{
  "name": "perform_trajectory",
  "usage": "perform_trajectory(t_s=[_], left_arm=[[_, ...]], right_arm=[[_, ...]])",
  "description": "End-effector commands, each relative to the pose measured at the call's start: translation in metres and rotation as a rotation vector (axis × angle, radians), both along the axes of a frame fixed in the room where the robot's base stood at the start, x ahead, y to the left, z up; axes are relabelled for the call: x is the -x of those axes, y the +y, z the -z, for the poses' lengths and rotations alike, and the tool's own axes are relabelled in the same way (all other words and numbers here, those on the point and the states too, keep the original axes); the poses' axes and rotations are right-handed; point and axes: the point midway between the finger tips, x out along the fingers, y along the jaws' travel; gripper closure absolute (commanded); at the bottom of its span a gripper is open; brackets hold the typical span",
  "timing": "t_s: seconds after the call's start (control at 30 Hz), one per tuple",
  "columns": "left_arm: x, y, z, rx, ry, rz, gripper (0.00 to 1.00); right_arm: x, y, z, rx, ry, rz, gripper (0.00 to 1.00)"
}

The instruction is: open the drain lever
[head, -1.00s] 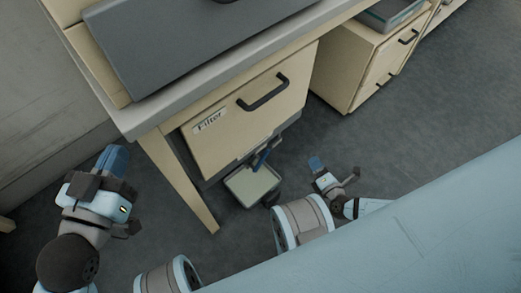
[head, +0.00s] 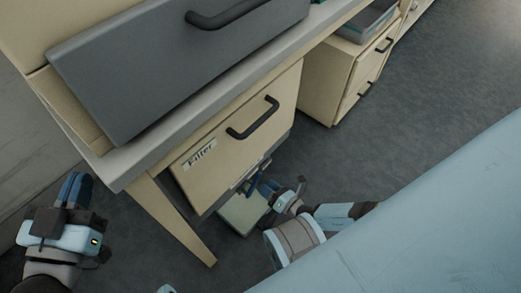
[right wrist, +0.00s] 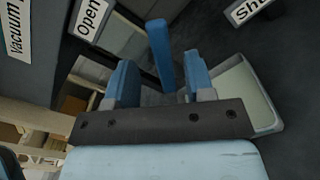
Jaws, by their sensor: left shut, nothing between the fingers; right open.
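The blue drain lever (right wrist: 160,50) stands just ahead of my right gripper in the right wrist view, lined up with the gap between its fingers. In the head view the lever (head: 256,174) is small, under the drawer marked "Filter". My right gripper (head: 268,187) is open beside it; its two blue fingers also show in the right wrist view (right wrist: 160,76). I cannot tell whether the fingers touch the lever. Labels "Open" (right wrist: 89,18) and a partly cut-off "Shu…" (right wrist: 252,9) sit on either side. My left gripper (head: 75,188) is shut and empty at the far left.
A pale tray (head: 238,214) lies below the lever. The cream "Filter" drawer (head: 235,150) with a dark handle (head: 254,119) is above it. A table leg (head: 185,232) stands to the left. A second cabinet (head: 335,85) is behind right; floor between is clear.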

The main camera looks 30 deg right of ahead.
Motion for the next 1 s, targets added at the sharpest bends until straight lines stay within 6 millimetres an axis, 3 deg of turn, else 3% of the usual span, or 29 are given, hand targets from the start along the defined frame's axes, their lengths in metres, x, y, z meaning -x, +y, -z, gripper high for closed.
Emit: perform_trajectory(t_s=[0.23, 0.6, 0.8, 1.0], left_arm=[[-0.003, 0.002, -0.001, -0.022, -0.049, -0.003, 1.0], [-0.003, 0.002, -0.002, -0.032, -0.057, -0.002, 1.0], [-0.002, 0.003, -0.002, -0.033, -0.057, -0.001, 1.0], [-0.003, 0.003, -0.002, -0.032, -0.056, -0.002, 1.0]], right_arm=[[-0.029, 0.01, 0.001, 0.0, 0.0, 0.0, 0.51], [-0.034, 0.011, 0.0, 0.0, 0.001, 0.001, 0.51], [-0.033, 0.011, 0.0, 0.0, 0.001, 0.001, 0.97], [-0.034, 0.011, 0.0, 0.002, 0.0, 0.001, 1.0]])
